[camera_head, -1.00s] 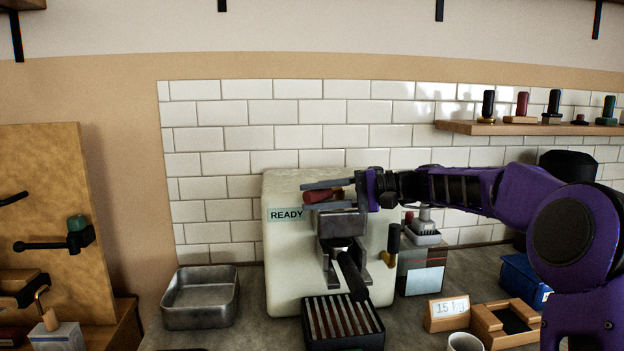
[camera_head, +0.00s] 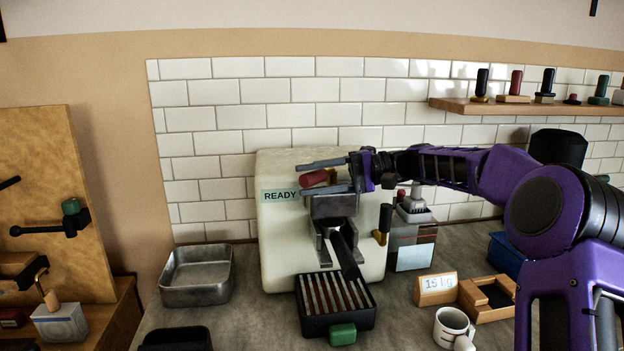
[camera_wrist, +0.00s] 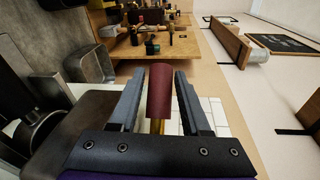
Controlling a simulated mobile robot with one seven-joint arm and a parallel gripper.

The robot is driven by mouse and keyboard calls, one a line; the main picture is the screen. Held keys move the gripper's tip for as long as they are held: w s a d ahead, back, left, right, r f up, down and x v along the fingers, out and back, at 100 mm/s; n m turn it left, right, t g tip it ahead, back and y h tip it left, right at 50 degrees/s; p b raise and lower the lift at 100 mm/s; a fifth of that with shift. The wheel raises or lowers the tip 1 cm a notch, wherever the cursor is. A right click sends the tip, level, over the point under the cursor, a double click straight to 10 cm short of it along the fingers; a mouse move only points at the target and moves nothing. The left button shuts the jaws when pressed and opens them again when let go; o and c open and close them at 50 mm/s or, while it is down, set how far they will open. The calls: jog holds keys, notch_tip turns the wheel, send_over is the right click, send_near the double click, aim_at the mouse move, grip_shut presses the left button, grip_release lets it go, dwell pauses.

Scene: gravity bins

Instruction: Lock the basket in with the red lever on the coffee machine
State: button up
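The pale coffee machine (camera_head: 272,235) stands against the tiles with a green READY label. Its red lever (camera_head: 313,179) is a dark red cylinder at the top front; its grip also shows in the wrist view (camera_wrist: 160,90). My gripper (camera_head: 310,177) has one finger above the red grip and one below. In the wrist view my gripper (camera_wrist: 160,75) is open, with a gap on both sides of the grip. The basket's black handle (camera_head: 346,252) sticks out below the metal head (camera_head: 333,207); the basket itself is mostly hidden there.
A black drip tray (camera_head: 310,318) sits below the head. A metal pan (camera_head: 196,287) stands left. A mug (camera_head: 452,325), a 15 kg sign (camera_head: 436,288) and a wooden box (camera_head: 480,310) stand right. A grinder (camera_head: 412,235) is close under my arm.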

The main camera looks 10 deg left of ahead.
jog(key=p+v, duration=0.1)
jog(key=v, duration=1.6)
jog(key=shift+d, duration=0.25)
jog(key=shift+c, duration=0.2)
